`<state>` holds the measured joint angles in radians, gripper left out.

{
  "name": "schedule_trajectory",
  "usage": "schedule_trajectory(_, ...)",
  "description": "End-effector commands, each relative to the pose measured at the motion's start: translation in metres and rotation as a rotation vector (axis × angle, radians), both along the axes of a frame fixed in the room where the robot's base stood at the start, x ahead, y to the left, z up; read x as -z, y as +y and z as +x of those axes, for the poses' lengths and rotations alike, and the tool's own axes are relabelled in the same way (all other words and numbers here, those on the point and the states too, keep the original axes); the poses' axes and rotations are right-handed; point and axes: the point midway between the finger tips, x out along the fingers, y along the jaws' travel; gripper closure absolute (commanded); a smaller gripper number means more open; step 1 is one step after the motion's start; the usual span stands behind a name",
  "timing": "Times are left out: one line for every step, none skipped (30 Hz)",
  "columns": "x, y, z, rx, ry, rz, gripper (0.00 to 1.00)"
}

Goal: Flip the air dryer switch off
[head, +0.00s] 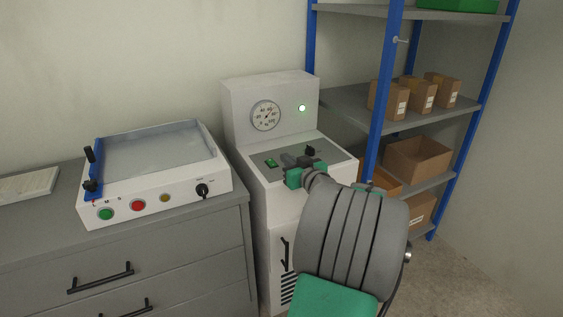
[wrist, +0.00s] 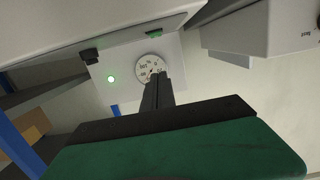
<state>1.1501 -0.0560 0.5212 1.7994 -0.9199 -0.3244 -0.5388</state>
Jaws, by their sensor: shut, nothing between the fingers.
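The air dryer (head: 243,100) is a pale grey cabinet with a round gauge (head: 266,116) and a lit green lamp (head: 302,108) on its upright face. Its sloping dark panel carries a small green part (head: 270,162) at left and a black switch (head: 310,151) at right. My gripper (head: 287,159) is shut and empty over this panel, between the two. In the wrist view, the shut fingers (wrist: 156,82) overlap the gauge (wrist: 150,68). The black switch (wrist: 90,56) stands out at left, apart from the fingers. Its exact setting is not clear.
A white machine (head: 155,165) with coloured buttons stands on a grey drawer cabinet (head: 190,245) at left. A blue-framed shelf (head: 376,120) with cardboard boxes (head: 415,95) stands close at right. Some floor is clear at lower right.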

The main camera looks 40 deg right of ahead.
Motion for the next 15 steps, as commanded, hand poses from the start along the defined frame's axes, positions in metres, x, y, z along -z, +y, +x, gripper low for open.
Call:
schedule_trajectory(0.001, -0.001, 0.009, -0.005, 0.0, 0.001, 1.0)
schedule_trajectory(0.003, -0.002, 0.015, -0.005, 0.001, 0.001, 1.0)
schedule_trajectory(0.003, -0.004, 0.023, -0.006, 0.0, 0.0, 1.0)
schedule_trajectory(0.005, -0.006, 0.029, -0.006, 0.001, 0.001, 1.0)
schedule_trajectory(0.005, -0.008, 0.036, -0.006, 0.0, 0.001, 1.0)
schedule_trajectory(0.006, -0.011, 0.044, -0.005, 0.0, 0.0, 1.0)
schedule_trajectory(0.007, -0.012, 0.051, -0.006, 0.001, 0.001, 1.0)
schedule_trajectory(0.008, -0.015, 0.057, -0.005, 0.0, 0.001, 1.0)
schedule_trajectory(0.009, -0.016, 0.066, -0.006, 0.001, 0.001, 1.0)
schedule_trajectory(0.01, -0.019, 0.072, -0.005, 0.001, 0.001, 1.0)
schedule_trajectory(0.011, -0.021, 0.078, -0.005, 0.001, 0.001, 1.0)
schedule_trajectory(0.012, -0.023, 0.086, -0.005, 0.001, 0.001, 1.0)
schedule_trajectory(0.019, -0.024, 0.087, -0.003, 0.002, 0.003, 1.0)
schedule_trajectory(0.026, -0.024, 0.086, -0.001, 0.003, 0.005, 1.0)
schedule_trajectory(0.033, -0.024, 0.086, -0.001, 0.002, 0.005, 1.0)
